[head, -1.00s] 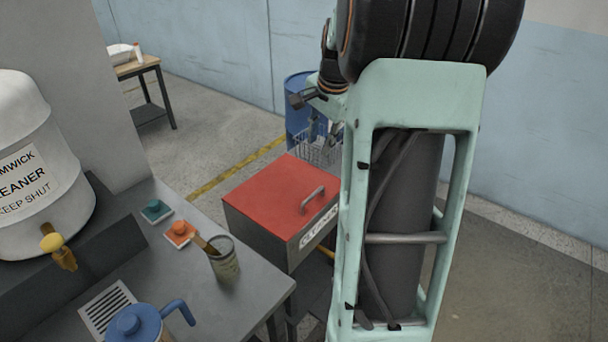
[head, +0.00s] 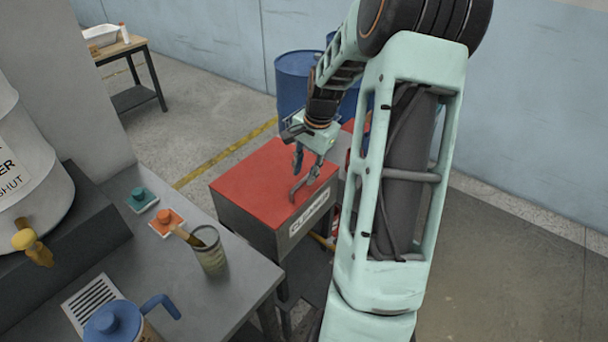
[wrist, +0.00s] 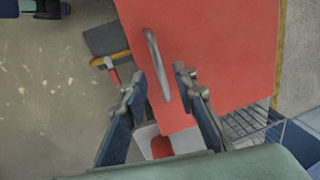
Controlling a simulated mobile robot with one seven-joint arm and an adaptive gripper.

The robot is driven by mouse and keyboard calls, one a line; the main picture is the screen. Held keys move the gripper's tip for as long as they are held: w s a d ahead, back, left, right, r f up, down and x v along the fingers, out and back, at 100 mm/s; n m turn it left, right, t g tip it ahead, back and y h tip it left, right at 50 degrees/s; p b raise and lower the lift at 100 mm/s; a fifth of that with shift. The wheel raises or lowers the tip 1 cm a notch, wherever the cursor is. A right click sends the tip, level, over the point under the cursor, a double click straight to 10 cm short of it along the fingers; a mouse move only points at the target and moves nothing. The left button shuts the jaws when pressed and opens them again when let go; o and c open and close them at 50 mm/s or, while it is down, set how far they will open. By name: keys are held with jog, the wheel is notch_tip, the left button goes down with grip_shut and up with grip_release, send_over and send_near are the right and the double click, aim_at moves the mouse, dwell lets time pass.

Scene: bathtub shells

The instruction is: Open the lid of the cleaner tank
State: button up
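The cleaner tank (head: 262,238) is a grey box with a white label on its front, standing right of the workbench. Its flat red lid (head: 258,182) is shut. A grey bar handle (head: 300,188) sits on the lid near its front right edge. In the wrist view the red lid (wrist: 228,50) fills the right half, with the handle (wrist: 158,65) near its left edge. My gripper (head: 307,172) hangs over the lid close to the handle. In the wrist view my gripper (wrist: 156,90) has its fingers apart, with the handle's end between or just beyond the fingertips.
The workbench (head: 165,285) at left carries a white cleaner drum (head: 25,165), a cup with a brush (head: 208,250), a blue-lidded jug (head: 115,325) and two small knobbed pads. Blue barrels (head: 295,80) stand behind the tank. The floor at right is clear.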

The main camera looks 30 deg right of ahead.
jog(key=shift+w+f, duration=0.2)
jog(key=shift+f, duration=0.75)
jog(key=shift+c, duration=0.3)
grip_shut()
